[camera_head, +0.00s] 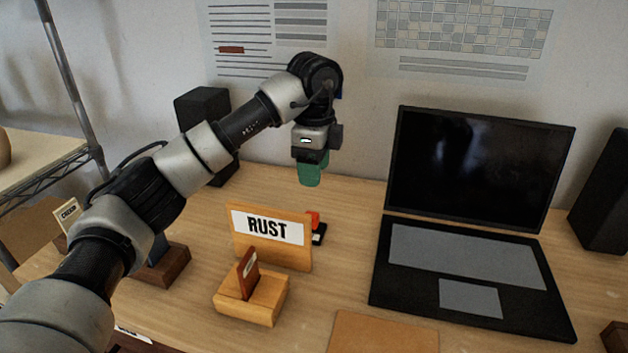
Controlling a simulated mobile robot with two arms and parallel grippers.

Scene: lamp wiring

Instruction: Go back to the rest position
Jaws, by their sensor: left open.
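My left arm comes in from the left and reaches over the desk. My left gripper (310,173), with green fingers, points down above the back of the desk, behind the RUST sign. The gripper is open, and I see nothing held in it. My right gripper is out of view.
The wooden RUST sign (268,252) stands below the gripper, with a small red and black object (318,230) partly hidden behind it. A wooden block (252,305) holds a brown tag (248,273). An open laptop (470,270) and a black speaker (603,195) are at right. Another speaker (203,104) stands behind my arm.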

